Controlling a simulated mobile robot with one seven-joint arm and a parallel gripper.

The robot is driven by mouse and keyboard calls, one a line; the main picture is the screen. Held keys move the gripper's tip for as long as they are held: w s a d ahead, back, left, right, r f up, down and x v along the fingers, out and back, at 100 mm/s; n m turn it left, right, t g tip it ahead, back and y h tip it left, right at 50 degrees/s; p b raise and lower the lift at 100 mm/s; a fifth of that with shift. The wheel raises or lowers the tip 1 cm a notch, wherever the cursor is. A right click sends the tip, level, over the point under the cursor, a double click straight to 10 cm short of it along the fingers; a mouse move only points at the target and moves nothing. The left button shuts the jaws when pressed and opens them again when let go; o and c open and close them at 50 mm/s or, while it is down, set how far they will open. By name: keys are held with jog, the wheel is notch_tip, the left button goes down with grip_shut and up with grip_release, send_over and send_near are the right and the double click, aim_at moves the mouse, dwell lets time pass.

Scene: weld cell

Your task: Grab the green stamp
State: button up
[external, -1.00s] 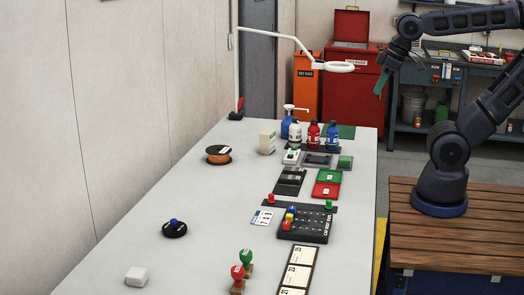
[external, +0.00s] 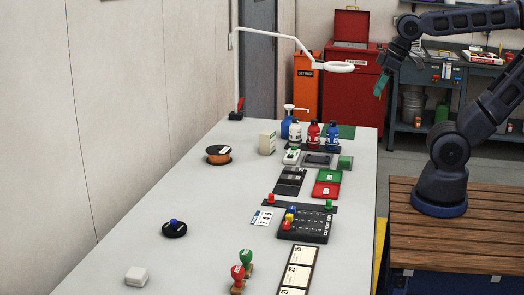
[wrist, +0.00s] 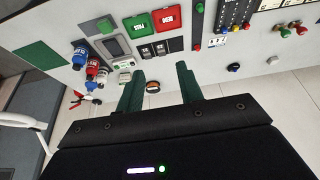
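The green stamp (external: 245,257) stands upright near the front of the white table, with a round green top and a wooden lower part. The red stamp (external: 238,272) stands close beside it, to its left and nearer the camera. In the wrist view the green stamp (wrist: 284,32) is small, near the upper right edge. My gripper (external: 381,84) is high above the table's far right side, well away from the stamps. In the wrist view its two green fingers (wrist: 159,82) are spread apart with nothing held between them.
Bottles (external: 314,134) and a white lamp (external: 335,66) stand at the far end. The table's left side is mostly clear.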

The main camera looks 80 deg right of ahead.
jog(key=shift+o, duration=1.3)
